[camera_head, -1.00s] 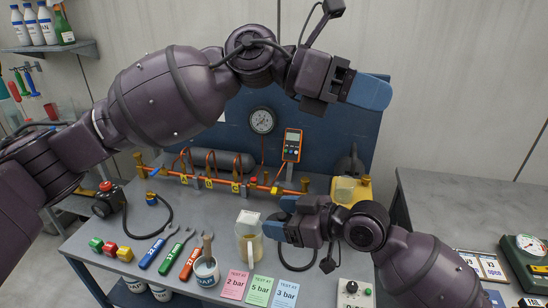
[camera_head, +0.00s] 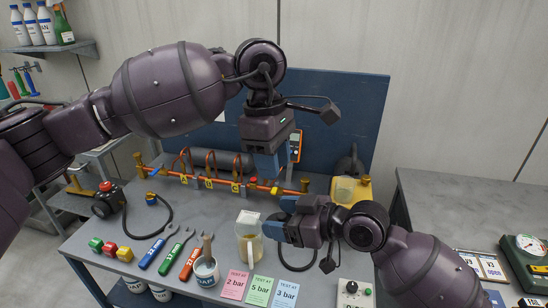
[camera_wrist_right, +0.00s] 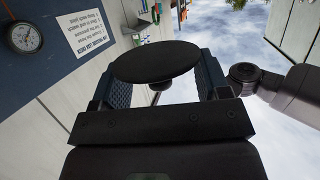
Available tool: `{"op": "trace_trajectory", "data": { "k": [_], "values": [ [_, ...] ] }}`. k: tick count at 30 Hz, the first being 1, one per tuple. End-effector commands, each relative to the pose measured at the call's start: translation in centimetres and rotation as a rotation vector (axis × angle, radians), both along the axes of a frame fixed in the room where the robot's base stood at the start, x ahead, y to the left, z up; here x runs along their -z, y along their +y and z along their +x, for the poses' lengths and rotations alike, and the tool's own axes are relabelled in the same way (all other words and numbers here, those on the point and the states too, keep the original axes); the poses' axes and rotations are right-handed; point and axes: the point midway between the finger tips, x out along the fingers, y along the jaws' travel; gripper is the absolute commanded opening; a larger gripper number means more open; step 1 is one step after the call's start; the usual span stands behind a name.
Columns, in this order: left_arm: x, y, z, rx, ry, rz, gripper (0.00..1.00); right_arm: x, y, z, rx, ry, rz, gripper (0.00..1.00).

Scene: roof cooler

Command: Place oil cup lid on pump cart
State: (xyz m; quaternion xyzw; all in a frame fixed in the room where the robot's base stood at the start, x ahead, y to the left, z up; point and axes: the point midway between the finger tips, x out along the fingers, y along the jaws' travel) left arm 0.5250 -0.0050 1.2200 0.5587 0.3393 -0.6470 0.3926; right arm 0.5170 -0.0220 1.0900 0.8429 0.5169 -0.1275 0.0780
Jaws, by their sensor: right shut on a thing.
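My right gripper (camera_head: 283,217) is low over the bench, beside the clear jug (camera_head: 248,245) with amber liquid. In the right wrist view, it is shut on a black round disc (camera_wrist_right: 155,62), which looks like the oil cup lid; a stem shows under it. The head view does not show the lid clearly. My left gripper (camera_head: 268,165) points down before the blue board, above the pipe rack. Its finger gap is hidden, and nothing shows held.
An orange-and-brass pipe rack (camera_head: 225,184) runs along the back of the bench. Coloured blocks (camera_head: 109,248), wrenches (camera_head: 172,250), a paint can (camera_head: 206,272) and test cards (camera_head: 258,290) lie in front. A grey table (camera_head: 450,205) stands at the right.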

Motion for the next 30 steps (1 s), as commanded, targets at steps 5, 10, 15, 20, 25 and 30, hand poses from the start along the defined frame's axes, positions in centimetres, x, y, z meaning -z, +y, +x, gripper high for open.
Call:
{"op": "trace_trajectory", "data": {
  "k": [5,10,15,20,25,30],
  "values": [
    [1.9,-0.3,-0.2,0.002,0.003,-0.001,0.35,0.0,0.0,0.0,0.0,0.0,0.0,0.47],
    [4.6,-0.6,-0.4,0.002,0.005,-0.002,0.35,0.0,0.0,0.0,0.0,0.0,0.0,0.47],
    [7.3,-1.0,-0.6,0.001,0.004,-0.002,0.35,0.0,0.0,0.0,0.0,0.0,0.0,0.47],
    [9.5,-1.3,-0.7,0.0,0.003,-0.004,0.35,0.0,0.0,0.0,0.0,0.0,0.0,0.47],
    [11.0,-1.5,-0.8,0.001,0.003,-0.003,0.35,0.0,0.0,0.0,0.0,0.0,0.0,0.46],
    [11.5,-1.6,-0.9,0.001,0.002,-0.004,0.35,0.0,0.0,0.0,0.0,0.0,0.0,0.46]
  ]
}}
